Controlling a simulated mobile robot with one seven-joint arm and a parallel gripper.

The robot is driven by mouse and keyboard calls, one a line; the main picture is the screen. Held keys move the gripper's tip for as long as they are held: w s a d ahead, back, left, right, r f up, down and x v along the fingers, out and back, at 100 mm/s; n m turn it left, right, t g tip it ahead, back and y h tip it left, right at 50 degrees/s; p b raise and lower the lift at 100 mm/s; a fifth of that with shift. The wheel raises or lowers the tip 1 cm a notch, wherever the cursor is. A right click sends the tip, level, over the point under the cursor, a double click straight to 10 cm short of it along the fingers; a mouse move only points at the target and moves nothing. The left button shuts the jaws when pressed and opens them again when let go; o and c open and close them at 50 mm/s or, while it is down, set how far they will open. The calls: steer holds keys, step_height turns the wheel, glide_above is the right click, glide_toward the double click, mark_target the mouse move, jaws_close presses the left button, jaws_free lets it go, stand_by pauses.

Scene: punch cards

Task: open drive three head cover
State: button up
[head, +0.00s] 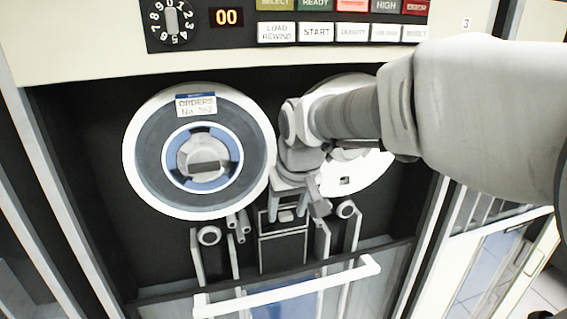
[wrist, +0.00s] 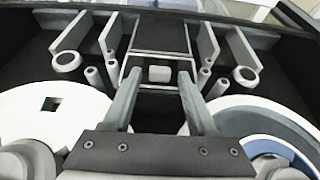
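The head cover (head: 283,250) is a dark panel with a light frame, low between the two reels of the tape drive. It looks closed. A small light knob (head: 286,215) sits at its top edge. In the wrist view the cover (wrist: 160,32) is at top centre with the knob (wrist: 159,73) at its near edge. My gripper (head: 296,207) is open in front of the drive. In the wrist view its fingertips (wrist: 158,88) stand to either side of the knob with gaps on both sides. I cannot tell whether they reach its depth.
A reel labelled ORDERS (head: 145,150) is to the left; a white reel (head: 370,172) is partly behind my arm. Rollers (head: 209,236) and posts flank the cover. A white bar handle (head: 290,288) crosses a glass pane below. A button panel (head: 315,32) is above.

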jaws_close()
steer(key=shift+f+b, duration=0.1)
steer(key=shift+b, duration=0.25)
